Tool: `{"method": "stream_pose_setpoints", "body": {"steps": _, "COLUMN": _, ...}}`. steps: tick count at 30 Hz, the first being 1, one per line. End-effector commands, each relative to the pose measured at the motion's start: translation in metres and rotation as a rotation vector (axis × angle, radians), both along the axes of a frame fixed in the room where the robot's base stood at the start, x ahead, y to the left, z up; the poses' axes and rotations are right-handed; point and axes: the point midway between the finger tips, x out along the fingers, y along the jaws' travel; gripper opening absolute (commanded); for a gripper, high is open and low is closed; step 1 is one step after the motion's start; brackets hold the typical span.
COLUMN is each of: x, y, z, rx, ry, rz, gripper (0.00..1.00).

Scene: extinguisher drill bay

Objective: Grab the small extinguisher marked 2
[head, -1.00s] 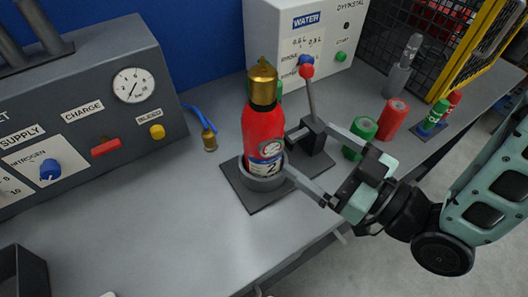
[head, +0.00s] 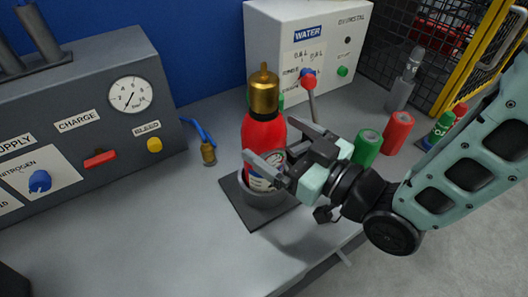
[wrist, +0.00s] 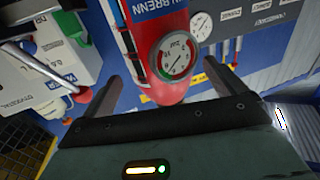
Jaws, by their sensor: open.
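The small extinguisher (head: 262,130) is red with a brass top and stands upright in a round grey holder (head: 262,200) on a dark plate. In the head view its label is mostly hidden by a finger, so I cannot read its number now. My gripper (head: 271,138) is open, with one finger on the near side of the body and the other on the far side. In the wrist view the red extinguisher (wrist: 150,35) with its round gauge (wrist: 177,54) lies between the spread fingers (wrist: 160,72). I cannot tell whether either finger touches it.
A red-knobbed lever (head: 311,95) stands just behind the extinguisher. Green (head: 367,147) and red (head: 398,132) cylinders stand to the right. A grey charge panel (head: 90,115) is at left, a white WATER box (head: 300,45) behind.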

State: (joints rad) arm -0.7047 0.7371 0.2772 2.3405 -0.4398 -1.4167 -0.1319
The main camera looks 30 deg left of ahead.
Motion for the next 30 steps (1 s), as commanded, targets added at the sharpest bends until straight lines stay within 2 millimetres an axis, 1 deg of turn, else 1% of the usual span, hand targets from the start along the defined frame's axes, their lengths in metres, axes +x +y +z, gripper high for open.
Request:
{"method": "stream_pose_setpoints", "body": {"steps": 1, "x": -0.001, "y": 0.009, "z": 0.001, "rx": -0.001, "ry": 0.001, "rz": 0.003, "gripper": 0.96}}
{"method": "stream_pose_setpoints", "body": {"steps": 3, "x": 0.001, "y": 0.02, "z": -0.001, "rx": -0.001, "ry": 0.0, "rz": 0.002, "gripper": 0.96}}
{"method": "stream_pose_setpoints", "body": {"steps": 7, "x": 0.004, "y": 0.033, "z": -0.001, "rx": 0.001, "ry": 0.0, "rz": 0.0, "gripper": 0.96}}
{"method": "stream_pose_setpoints", "body": {"steps": 10, "x": 0.005, "y": 0.036, "z": -0.003, "rx": 0.0, "ry": 0.001, "rz": 0.0, "gripper": 0.96}}
{"method": "stream_pose_setpoints", "body": {"steps": 15, "x": 0.005, "y": 0.036, "z": -0.003, "rx": 0.0, "ry": 0.0, "rz": -0.001, "gripper": 0.96}}
{"method": "stream_pose_setpoints", "body": {"steps": 16, "x": 0.005, "y": 0.036, "z": -0.003, "rx": 0.0, "ry": 0.0, "rz": -0.001, "gripper": 0.93}}
{"method": "stream_pose_setpoints", "body": {"steps": 17, "x": 0.005, "y": 0.036, "z": -0.003, "rx": 0.0, "ry": 0.0, "rz": -0.001, "gripper": 0.84}}
{"method": "stream_pose_setpoints", "body": {"steps": 18, "x": 0.005, "y": 0.036, "z": -0.003, "rx": 0.0, "ry": 0.0, "rz": -0.001, "gripper": 0.73}}
{"method": "stream_pose_setpoints", "body": {"steps": 20, "x": 0.005, "y": 0.036, "z": -0.003, "rx": 0.0, "ry": 0.0, "rz": -0.001, "gripper": 0.57}}
{"method": "stream_pose_setpoints", "body": {"steps": 21, "x": 0.005, "y": 0.036, "z": -0.003, "rx": 0.0, "ry": 0.0, "rz": -0.001, "gripper": 0.46}}
{"method": "stream_pose_setpoints", "body": {"steps": 23, "x": 0.005, "y": 0.036, "z": -0.003, "rx": 0.0, "ry": 0.0, "rz": -0.001, "gripper": 0.29}}
{"method": "stream_pose_setpoints", "body": {"steps": 24, "x": 0.005, "y": 0.036, "z": -0.003, "rx": 0.0, "ry": 0.0, "rz": -0.001, "gripper": 0.18}}
{"method": "stream_pose_setpoints", "body": {"steps": 26, "x": 0.005, "y": 0.036, "z": -0.003, "rx": 0.0, "ry": 0.0, "rz": 0.0, "gripper": 0.01}}
{"method": "stream_pose_setpoints", "body": {"steps": 27, "x": 0.006, "y": 0.037, "z": 0.0, "rx": 0.008, "ry": -0.004, "rz": 0.0, "gripper": 0.0}}
{"method": "stream_pose_setpoints", "body": {"steps": 30, "x": 0.006, "y": 0.037, "z": 0.0, "rx": 0.008, "ry": -0.004, "rz": 0.0, "gripper": 0.0}}
